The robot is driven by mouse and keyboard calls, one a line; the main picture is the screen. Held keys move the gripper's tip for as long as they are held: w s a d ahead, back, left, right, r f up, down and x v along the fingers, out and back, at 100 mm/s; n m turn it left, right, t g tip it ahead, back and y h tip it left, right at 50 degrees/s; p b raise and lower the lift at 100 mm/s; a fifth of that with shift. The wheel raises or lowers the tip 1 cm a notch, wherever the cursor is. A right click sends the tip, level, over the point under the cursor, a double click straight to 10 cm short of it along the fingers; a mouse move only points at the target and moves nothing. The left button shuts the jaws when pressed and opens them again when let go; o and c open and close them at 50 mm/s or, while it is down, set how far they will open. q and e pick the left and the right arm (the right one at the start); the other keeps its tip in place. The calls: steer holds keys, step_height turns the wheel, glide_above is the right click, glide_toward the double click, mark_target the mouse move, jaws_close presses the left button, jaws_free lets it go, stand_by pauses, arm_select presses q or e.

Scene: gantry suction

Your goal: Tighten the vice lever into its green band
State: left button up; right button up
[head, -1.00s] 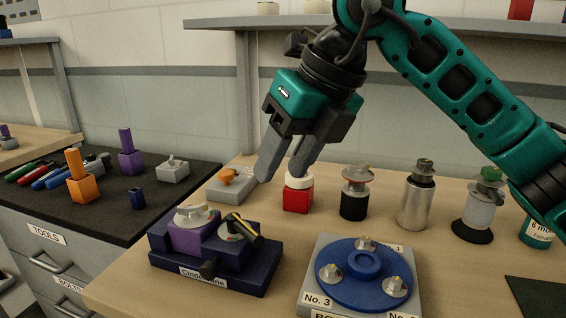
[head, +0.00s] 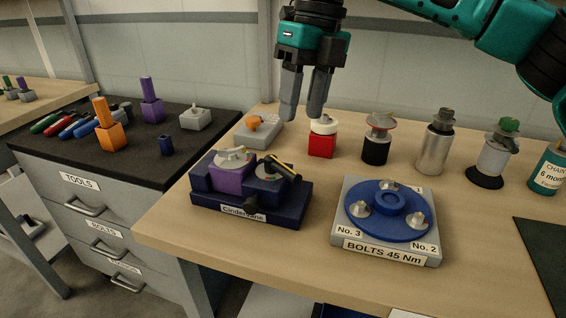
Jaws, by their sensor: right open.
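The vice (head: 250,207) is a dark navy block with a "Cinderlane" label, standing on the bench left of centre. A purple block (head: 232,180) with a light grey top part sits in its left side. The vice lever (head: 283,169), black with a yellowish stripe, lies over a small round dial at the vice's right side. The green band is too small or covered to make out. My right gripper (head: 302,116) is open and empty, fingers down, above and behind the vice, apart from it. My left gripper is not in view.
A blue bolt plate (head: 362,225) on a grey base is right of the vice. A red block with a white top (head: 322,140) and several bottle-like items line the back. A grey block with an orange knob (head: 260,131) is behind the vice. Bench front is clear.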

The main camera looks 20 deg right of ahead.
mark_target(290, 169)
steer(key=f, duration=0.3)
steer(key=a+f+b, duration=0.1)
steer(key=f, duration=0.3)
steer(key=a+f, duration=0.1)
steer(key=f, duration=0.2)
steer(key=shift+s+f, duration=0.2)
steer(key=shift+s, duration=0.2)
jaws_close()
